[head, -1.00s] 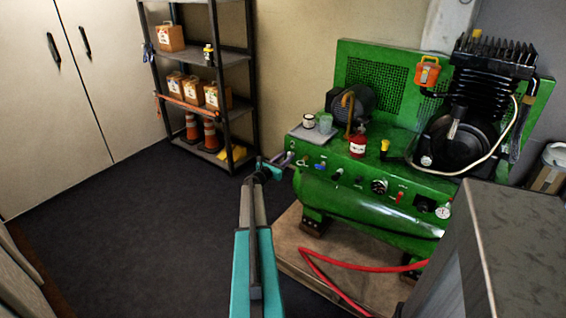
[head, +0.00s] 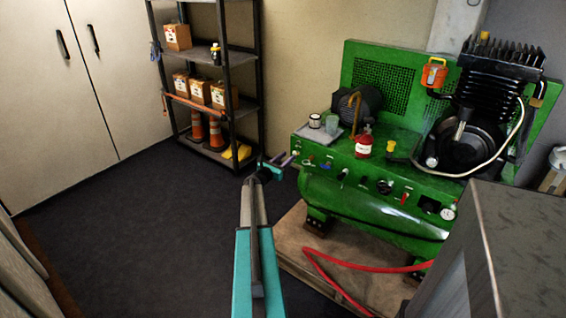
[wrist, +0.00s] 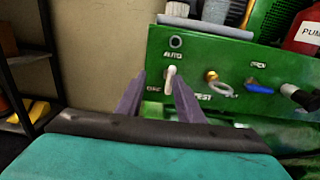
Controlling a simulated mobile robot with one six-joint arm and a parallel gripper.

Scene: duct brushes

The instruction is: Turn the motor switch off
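The green compressor (head: 375,205) has a control panel with several switches along its front. In the wrist view, a white toggle lever (wrist: 171,76) points up below the word AUTO on the panel's left part (wrist: 200,52). A second label at its lower left is partly hidden by a finger. My gripper (head: 283,159) is at the panel's left end. In the wrist view its two purple fingers (wrist: 161,80) are apart, one on each side of the lever, with nothing gripped. I cannot tell whether a finger touches the lever.
Right of the lever are a brass-coloured switch (wrist: 211,76) and a blue lever (wrist: 259,87). A red bottle (head: 364,145) and a tray (head: 327,137) sit on the compressor. A red hose (head: 345,265) lies in front. A grey cabinet (head: 520,240) stands at right; shelves (head: 238,60) stand behind.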

